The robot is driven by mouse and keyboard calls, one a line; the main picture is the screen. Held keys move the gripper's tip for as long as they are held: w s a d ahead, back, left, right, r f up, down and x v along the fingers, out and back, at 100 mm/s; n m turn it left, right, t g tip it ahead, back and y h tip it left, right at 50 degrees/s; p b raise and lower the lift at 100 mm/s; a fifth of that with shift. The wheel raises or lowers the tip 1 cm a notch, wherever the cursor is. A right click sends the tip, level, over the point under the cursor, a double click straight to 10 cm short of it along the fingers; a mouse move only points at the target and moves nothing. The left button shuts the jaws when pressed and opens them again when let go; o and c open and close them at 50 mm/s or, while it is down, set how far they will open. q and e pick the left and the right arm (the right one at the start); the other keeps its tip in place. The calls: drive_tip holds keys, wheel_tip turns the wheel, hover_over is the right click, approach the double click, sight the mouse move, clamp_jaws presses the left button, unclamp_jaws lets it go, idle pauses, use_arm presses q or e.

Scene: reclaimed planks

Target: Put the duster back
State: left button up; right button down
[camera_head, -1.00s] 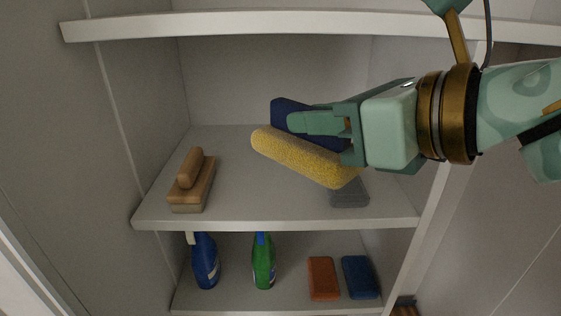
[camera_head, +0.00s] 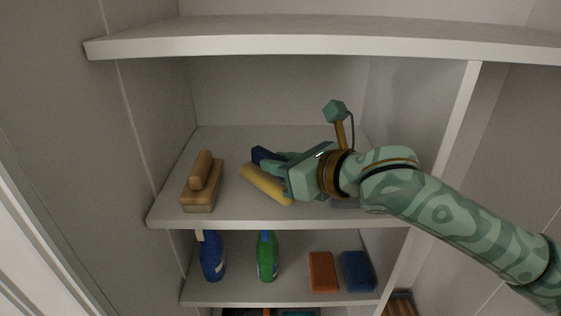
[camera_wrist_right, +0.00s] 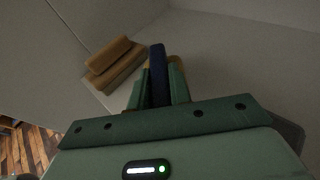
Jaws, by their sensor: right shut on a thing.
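The duster has a yellow fuzzy pad (camera_head: 266,185) and a dark blue back or handle (camera_head: 262,154). My right gripper (camera_head: 272,160) is shut on the dark blue part, inside the middle shelf bay. In the right wrist view, the blue part (camera_wrist_right: 157,70) stands between the two green fingers (camera_wrist_right: 157,88), with a little yellow beside them. I cannot tell whether the pad touches the shelf board (camera_head: 235,217). My left gripper is not in view.
A wooden brush (camera_head: 203,183) sits at the left of the same shelf. A grey item (camera_head: 345,203) is mostly hidden under my wrist. Below stand a blue bottle (camera_head: 212,257), a green bottle (camera_head: 267,258), and orange (camera_head: 322,271) and blue (camera_head: 356,271) sponges. Another shelf (camera_head: 300,45) is above.

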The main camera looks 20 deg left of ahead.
drive_tip(key=shift+f, duration=0.35)
drive_tip(key=shift+d+f, duration=0.1)
drive_tip(key=shift+f, duration=0.1)
drive_tip(key=c, duration=1.3)
unclamp_jaws()
drive_tip(key=shift+s, duration=0.1)
drive_tip(key=b+v, duration=0.2)
drive_tip(key=v, duration=1)
